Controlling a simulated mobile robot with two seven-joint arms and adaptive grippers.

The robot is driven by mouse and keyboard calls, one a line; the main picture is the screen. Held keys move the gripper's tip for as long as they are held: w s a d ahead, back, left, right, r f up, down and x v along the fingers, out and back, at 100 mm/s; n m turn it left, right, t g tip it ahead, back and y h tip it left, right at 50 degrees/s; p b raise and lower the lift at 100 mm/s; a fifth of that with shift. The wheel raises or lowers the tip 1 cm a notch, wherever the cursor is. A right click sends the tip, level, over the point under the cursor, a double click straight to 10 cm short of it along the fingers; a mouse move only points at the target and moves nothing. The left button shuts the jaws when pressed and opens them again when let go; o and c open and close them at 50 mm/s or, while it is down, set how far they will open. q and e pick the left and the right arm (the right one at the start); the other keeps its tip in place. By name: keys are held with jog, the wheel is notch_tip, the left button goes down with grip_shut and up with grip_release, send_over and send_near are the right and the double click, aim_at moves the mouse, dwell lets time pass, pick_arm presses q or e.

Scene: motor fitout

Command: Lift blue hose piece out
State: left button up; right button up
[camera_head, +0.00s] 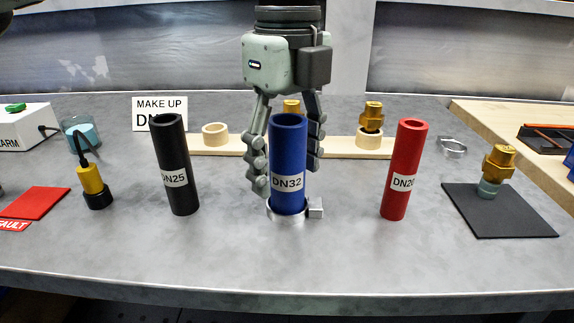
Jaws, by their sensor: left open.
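The blue hose piece (289,151), labelled DN32, stands upright at the middle of the grey table. Its foot sits in a silver ring clamp (287,212) with a small block at its right side. My left gripper (291,178) comes down from above and is open, with one finger on the left of the blue hose and the other on its right. The right finger is partly hidden behind the hose. I cannot tell whether either finger touches it. My right gripper is not in view.
A black DN25 hose (172,160) stands to the left and a red hose (404,170) to the right. Behind lies a wooden strip (345,149) with rings and brass fittings. A dark mat (500,218) with a brass fitting lies at right. The table front is clear.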

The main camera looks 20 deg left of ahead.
pick_arm(q)
jog(key=shift+f, duration=0.7)
jog(key=c, duration=1.3)
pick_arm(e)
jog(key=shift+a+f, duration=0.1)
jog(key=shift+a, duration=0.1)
pick_arm(q)
jog(key=shift+r, duration=0.6)
notch_tip(320, 180, up, 3)
jog(key=shift+f, duration=0.2)
jog(key=s+a+r, duration=0.2)
jog(key=s, duration=0.1)
jog(key=s+a+r, duration=0.2)
jog(key=s+r, duration=0.1)
jog(key=s+a+r+b, duration=0.1)
jog(key=s+a+r, duration=0.1)
jog(key=s, duration=0.2)
jog(key=shift+r, duration=0.15)
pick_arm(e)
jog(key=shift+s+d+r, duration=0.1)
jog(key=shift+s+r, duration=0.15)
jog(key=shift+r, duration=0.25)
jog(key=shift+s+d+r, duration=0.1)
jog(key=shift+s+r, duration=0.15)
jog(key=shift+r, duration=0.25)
